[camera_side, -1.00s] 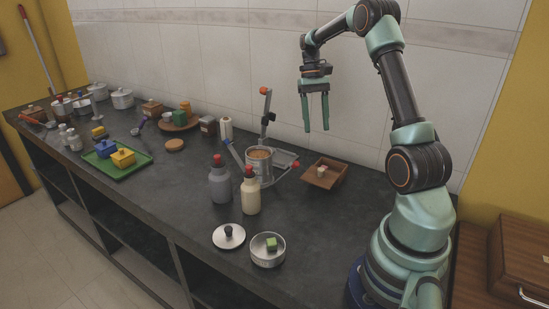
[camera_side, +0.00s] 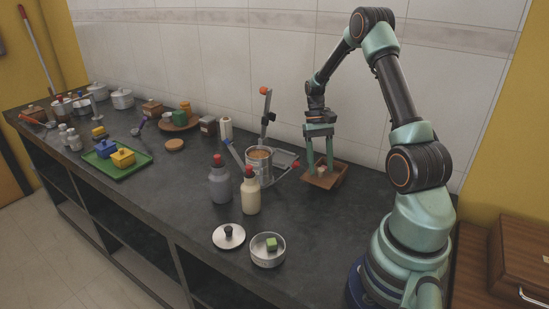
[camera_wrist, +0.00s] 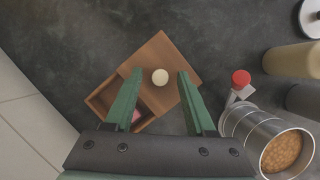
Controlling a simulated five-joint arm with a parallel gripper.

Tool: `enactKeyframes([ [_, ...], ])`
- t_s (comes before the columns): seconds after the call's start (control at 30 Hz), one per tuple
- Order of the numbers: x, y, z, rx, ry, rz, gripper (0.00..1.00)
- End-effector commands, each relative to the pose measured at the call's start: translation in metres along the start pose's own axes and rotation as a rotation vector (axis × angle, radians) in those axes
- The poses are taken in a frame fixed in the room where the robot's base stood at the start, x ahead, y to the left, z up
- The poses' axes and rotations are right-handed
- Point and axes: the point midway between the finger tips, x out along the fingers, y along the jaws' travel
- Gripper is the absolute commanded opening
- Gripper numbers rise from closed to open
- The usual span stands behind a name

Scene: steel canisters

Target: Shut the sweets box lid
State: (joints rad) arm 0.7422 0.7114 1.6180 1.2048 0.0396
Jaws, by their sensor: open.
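The sweets box is a low brown wooden box (camera_wrist: 97,101) with a flat wooden lid (camera_wrist: 165,52) that carries a round pale knob (camera_wrist: 160,77). The lid is slid part way, leaving the box's lower-left part open in the wrist view. A pink piece (camera_wrist: 136,115) shows inside, partly hidden by a finger. In the side view the box (camera_side: 335,183) stands near the wall, in front of my arm. My gripper (camera_wrist: 160,74) is open, its two green fingers either side of the knob in the picture. It also shows over the box in the side view (camera_side: 320,168); contact cannot be told.
A steel can of brown contents (camera_side: 260,163) in a stand with red-tipped arms (camera_side: 268,118) is close left of the box.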

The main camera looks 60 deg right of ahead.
Motion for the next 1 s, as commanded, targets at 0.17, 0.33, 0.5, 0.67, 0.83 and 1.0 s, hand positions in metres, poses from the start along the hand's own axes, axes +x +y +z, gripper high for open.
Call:
enactKeyframes([
  [0.17,0.0033,-0.0001,0.0,0.0,0.0,0.0,0.55],
  [0.33,0.003,-0.0001,0.0,0.0,0.0,0.0,0.48],
  [0.5,0.0028,-0.0001,0.0,0.0,0.0,0.0,0.0],
  [0.67,0.0026,-0.0001,-0.0001,0.0,0.0,0.0,0.0],
  [0.83,0.0024,-0.0001,-0.0001,0.0,0.001,0.0,0.0],
  [1.0,0.0023,0.0,-0.0001,0.0,0.001,0.0,0.0],
])
